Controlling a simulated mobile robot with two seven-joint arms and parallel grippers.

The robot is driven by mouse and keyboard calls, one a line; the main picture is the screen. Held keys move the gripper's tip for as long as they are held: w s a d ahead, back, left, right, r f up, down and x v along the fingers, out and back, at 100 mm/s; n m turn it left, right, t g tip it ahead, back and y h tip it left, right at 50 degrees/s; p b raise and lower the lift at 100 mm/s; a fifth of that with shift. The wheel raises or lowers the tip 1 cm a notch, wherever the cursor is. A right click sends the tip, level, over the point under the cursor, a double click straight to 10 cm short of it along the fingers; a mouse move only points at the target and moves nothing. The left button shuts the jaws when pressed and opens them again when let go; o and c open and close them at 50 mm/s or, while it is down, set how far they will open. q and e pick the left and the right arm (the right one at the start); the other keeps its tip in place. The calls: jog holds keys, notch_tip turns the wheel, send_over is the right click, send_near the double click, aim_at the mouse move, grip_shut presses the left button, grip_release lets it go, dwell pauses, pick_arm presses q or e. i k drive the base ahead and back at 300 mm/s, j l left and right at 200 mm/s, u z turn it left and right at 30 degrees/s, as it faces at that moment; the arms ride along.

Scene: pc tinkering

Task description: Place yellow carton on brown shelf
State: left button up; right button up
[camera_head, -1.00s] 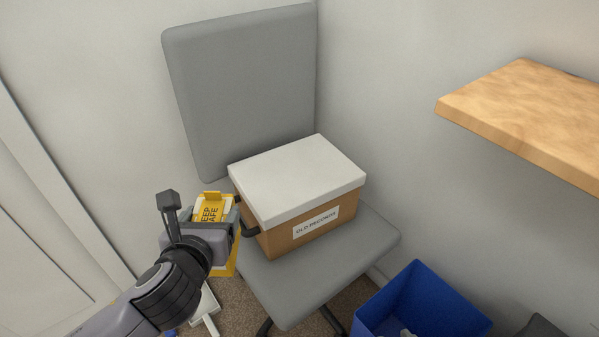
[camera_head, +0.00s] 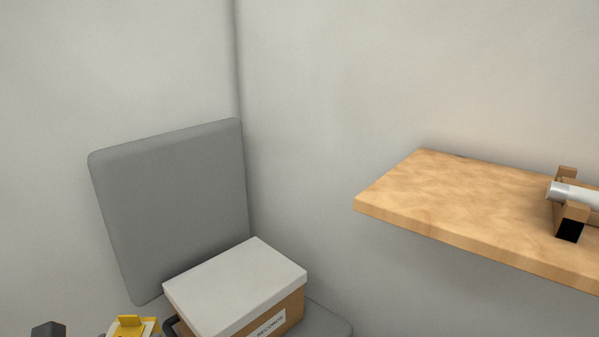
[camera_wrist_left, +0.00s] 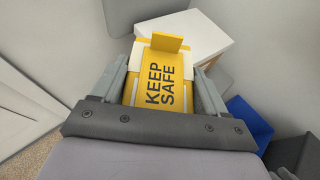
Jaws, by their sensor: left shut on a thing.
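The yellow carton (camera_wrist_left: 160,82), marked "KEEP SAFE", is between the fingers of my left gripper (camera_wrist_left: 162,88) in the left wrist view. The gripper is shut on it. In the head view only the top of the carton (camera_head: 132,326) shows at the bottom left edge, beside the box on the chair. A small dark part of my left arm shows to its left, and the left fingers are hardly visible there. The brown shelf (camera_head: 440,195) is fixed to the wall at the right, higher than the chair seat. My right gripper is not in view.
A white-lidded records box (camera_head: 235,285) sits on a grey chair (camera_head: 175,210) left of the shelf. A wooden stand with a silver cylinder (camera_head: 572,195) is on the shelf's right part. The shelf's left part is clear. A blue bin (camera_wrist_left: 248,122) shows in the wrist view.

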aim_at(439, 182)
jog(key=z, duration=1.8)
jog(key=k+j+z, duration=0.15)
jog(key=z, duration=0.5)
jog(key=k+j, duration=0.7)
jog(key=k, duration=0.1)
